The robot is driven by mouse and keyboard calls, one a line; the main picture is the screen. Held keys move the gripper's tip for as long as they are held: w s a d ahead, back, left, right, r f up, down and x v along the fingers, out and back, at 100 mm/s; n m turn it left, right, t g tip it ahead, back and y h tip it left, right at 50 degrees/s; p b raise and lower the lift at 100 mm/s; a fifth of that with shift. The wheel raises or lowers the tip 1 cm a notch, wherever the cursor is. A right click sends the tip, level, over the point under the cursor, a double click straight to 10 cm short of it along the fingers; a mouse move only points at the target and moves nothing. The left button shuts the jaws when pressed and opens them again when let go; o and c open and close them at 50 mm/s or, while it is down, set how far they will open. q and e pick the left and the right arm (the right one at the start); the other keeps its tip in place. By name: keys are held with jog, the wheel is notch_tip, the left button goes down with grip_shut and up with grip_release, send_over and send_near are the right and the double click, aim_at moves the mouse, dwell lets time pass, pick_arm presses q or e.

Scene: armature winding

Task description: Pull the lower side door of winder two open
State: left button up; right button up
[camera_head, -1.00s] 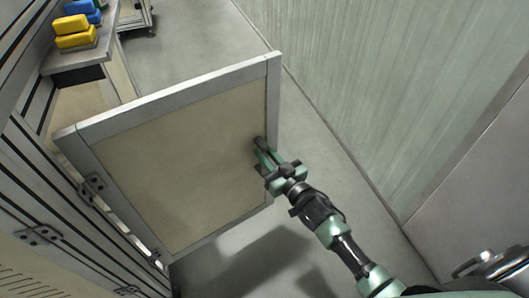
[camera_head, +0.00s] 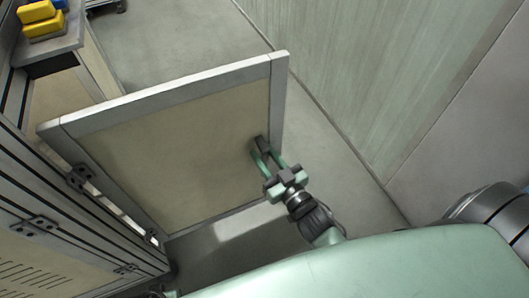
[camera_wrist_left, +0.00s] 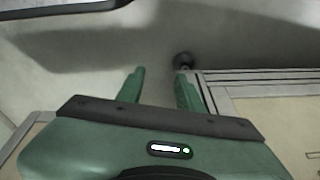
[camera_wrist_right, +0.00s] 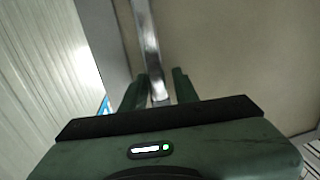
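The lower side door (camera_head: 175,150), a beige panel in a grey metal frame, stands swung out from the winder (camera_head: 60,220), with hinges (camera_head: 80,177) along its left edge. My right gripper (camera_head: 262,155) is at the door's free edge, with its fingers on either side of the handle. In the right wrist view the metal handle bar (camera_wrist_right: 149,45) runs down between the fingers (camera_wrist_right: 158,88), which look closed around it. The exact contact is hard to see. My left gripper (camera_wrist_left: 159,85) shows in the left wrist view, fingers apart and nothing between them.
A bench (camera_head: 55,50) with yellow blocks (camera_head: 42,20) stands at the upper left behind the door. A pale ribbed wall (camera_head: 350,80) runs along the right. Bare grey floor (camera_head: 180,45) lies behind the door and between it and the wall.

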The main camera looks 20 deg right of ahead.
jog(key=shift+o, duration=0.2)
jog(key=shift+s+d, duration=0.1)
jog(key=shift+s, duration=0.15)
pick_arm(q)
jog(key=shift+s+f+p, duration=0.2)
jog(key=shift+f+p, duration=0.15)
jog(key=shift+f, duration=0.65)
pick_arm(e)
jog(key=s+d, duration=0.1)
jog(key=s, duration=0.6)
pick_arm(q)
jog(key=shift+s, duration=0.1)
pick_arm(e)
jog(key=shift+s, duration=0.1)
